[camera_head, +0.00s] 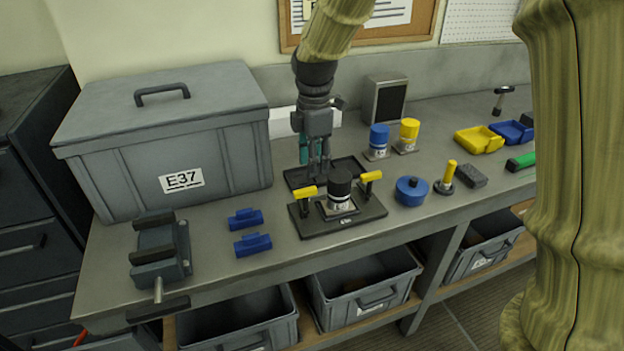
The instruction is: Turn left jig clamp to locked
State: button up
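A dark jig plate (362,217) lies near the front edge of the workbench. The left jig clamp (305,192) has a yellow handle and stands on the plate's left side. The right jig clamp (371,176) has a similar yellow handle. A black-topped turret (340,183) with a white label sits upright between them. My gripper (319,176) points down just above and behind the left clamp, beside its yellow handle. Its fingers look close together; I cannot tell whether they touch each other or the clamp.
A grey lidded bin (110,172) marked E37 fills the back left. A dark tray (348,163) lies behind the jig. Blue (379,140) and yellow (409,133) cylinders stand behind right. Blue blocks (252,244) lie left, a blue disc (411,191) right.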

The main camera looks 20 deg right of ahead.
aim_at(314, 188)
jog(key=f, duration=0.3)
jog(key=f+p, duration=0.1)
jog(key=f, duration=0.1)
jog(key=shift+w+d+f, duration=0.1)
jog(key=shift+w+f, duration=0.2)
jog(key=shift+w, duration=0.05)
jog(key=shift+s+f, duration=0.2)
jog(key=shift+f, duration=0.45)
jog(key=shift+w+f, duration=0.15)
jog(key=shift+f, duration=0.35)
jog(key=shift+r, duration=0.1)
grip_shut()
